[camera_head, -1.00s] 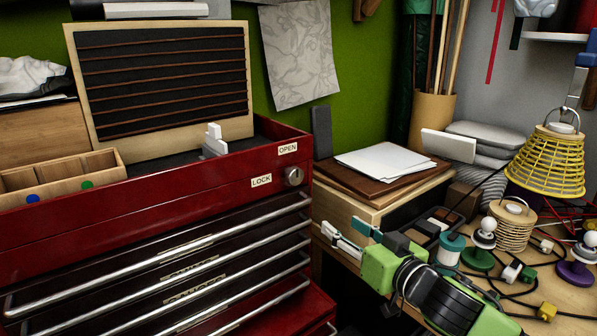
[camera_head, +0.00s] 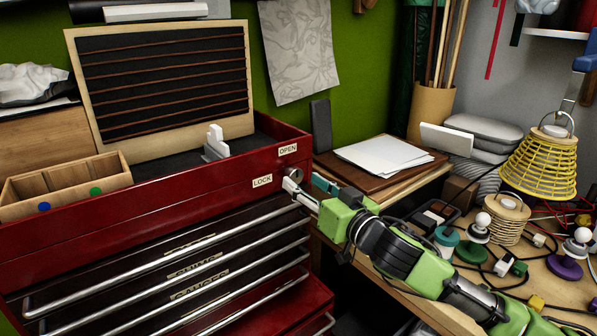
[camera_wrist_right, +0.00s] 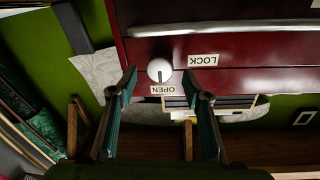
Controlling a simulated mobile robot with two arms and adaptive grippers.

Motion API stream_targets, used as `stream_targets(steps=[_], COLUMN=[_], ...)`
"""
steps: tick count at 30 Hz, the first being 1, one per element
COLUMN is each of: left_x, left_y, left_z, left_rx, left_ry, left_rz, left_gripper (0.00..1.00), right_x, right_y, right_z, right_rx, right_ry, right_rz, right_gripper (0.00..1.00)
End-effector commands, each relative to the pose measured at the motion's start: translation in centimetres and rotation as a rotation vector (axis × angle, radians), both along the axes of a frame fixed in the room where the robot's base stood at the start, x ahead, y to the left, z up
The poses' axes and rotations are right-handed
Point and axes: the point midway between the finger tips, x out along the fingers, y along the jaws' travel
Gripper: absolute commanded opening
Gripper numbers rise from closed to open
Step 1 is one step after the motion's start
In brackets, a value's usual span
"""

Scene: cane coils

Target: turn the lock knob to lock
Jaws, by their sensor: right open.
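The lock knob (camera_head: 293,173) is a small round silver knob on the front of the red tool chest (camera_head: 215,190), beside an OPEN label (camera_head: 288,149) and a LOCK label (camera_head: 262,181). In the right wrist view the knob (camera_wrist_right: 160,70) shows a dark slot pointing toward the OPEN label (camera_wrist_right: 170,89); the LOCK label (camera_wrist_right: 203,60) is to its right. My right gripper (camera_head: 305,186) is open at the knob, partly covering it in the head view. Contact cannot be told.
Drawers with long silver handles (camera_head: 170,262) lie below the knob. A wooden divided tray (camera_head: 66,185) and slatted board (camera_head: 163,85) sit on the chest. Right of it, a crowded bench holds papers (camera_head: 383,155), a yellow cane basket (camera_head: 540,163), spools and cables.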

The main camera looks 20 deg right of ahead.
Motion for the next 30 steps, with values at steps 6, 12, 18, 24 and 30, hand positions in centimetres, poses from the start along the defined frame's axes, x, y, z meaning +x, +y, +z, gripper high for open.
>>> stream_targets(steps=[6, 12, 18, 24, 30], left_x=[-0.1, -0.1, -0.2, -0.2, -0.2], left_y=[0.1, 0.3, 0.4, 0.4, 0.4], left_z=[1.0, 1.1, 1.1, 1.1, 1.1], left_rx=[0.001, 0.004, 0.005, 0.005, 0.005], left_ry=[0.001, 0.002, 0.003, 0.003, 0.003], left_rz=[0.000, 0.000, 0.001, 0.002, 0.002], left_gripper=[0.61, 0.61, 0.61, 0.61, 0.61], right_x=[2.4, 3.0, 3.0, 3.0, 3.0], right_y=[0.6, 0.9, 0.9, 0.8, 0.8], right_z=[0.1, 0.0, -0.1, -0.1, -0.1], right_rx=[0.001, 0.000, 0.000, 0.000, -0.005], right_ry=[0.000, 0.000, 0.000, 0.000, -0.001], right_rz=[-0.001, 0.000, 0.000, -0.001, -0.001], right_gripper=[0.45, 0.45, 0.45, 0.07, 0.07])
